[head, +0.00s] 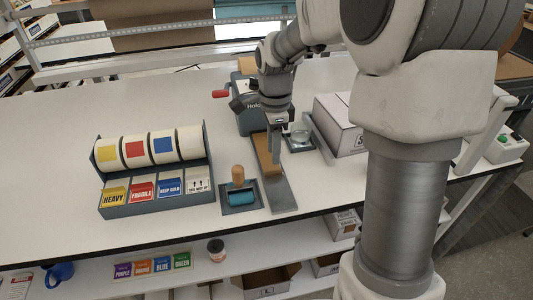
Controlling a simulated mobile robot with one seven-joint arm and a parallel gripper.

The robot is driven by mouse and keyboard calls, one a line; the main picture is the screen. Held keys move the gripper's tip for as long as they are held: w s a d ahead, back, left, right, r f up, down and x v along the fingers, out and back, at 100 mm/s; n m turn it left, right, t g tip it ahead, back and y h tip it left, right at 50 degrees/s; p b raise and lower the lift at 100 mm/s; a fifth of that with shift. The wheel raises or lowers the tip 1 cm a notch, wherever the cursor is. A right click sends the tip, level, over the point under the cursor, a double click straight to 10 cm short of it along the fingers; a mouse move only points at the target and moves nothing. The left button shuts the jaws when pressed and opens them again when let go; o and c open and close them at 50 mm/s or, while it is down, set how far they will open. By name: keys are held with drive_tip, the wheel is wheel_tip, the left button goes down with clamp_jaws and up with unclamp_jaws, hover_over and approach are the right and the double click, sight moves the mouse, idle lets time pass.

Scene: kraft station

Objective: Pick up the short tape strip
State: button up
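A brown tape strip (261,150) lies on the far part of a narrow grey plate (283,193) in front of the dark tape dispenser (249,118). I take it to be the short tape strip. My gripper (276,158) points down at the strip's right edge and covers part of it. Only one grey finger outline shows, so I cannot tell whether the gripper is open or shut, or whether it touches the strip.
A label roll rack (155,197) and a teal roller (241,197) with a wooden knob stand left of the plate. The table's left side (60,135) is clear.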

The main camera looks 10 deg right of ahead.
sight(270, 176)
drive_tip(key=f, duration=0.3)
drive_tip(key=a+f, duration=0.1)
drive_tip(key=shift+s+f, duration=0.2)
drive_tip(key=shift+s, duration=0.05)
drive_tip(key=shift+d+f, duration=0.1)
drive_tip(key=shift+f, duration=0.35)
clamp_jaws()
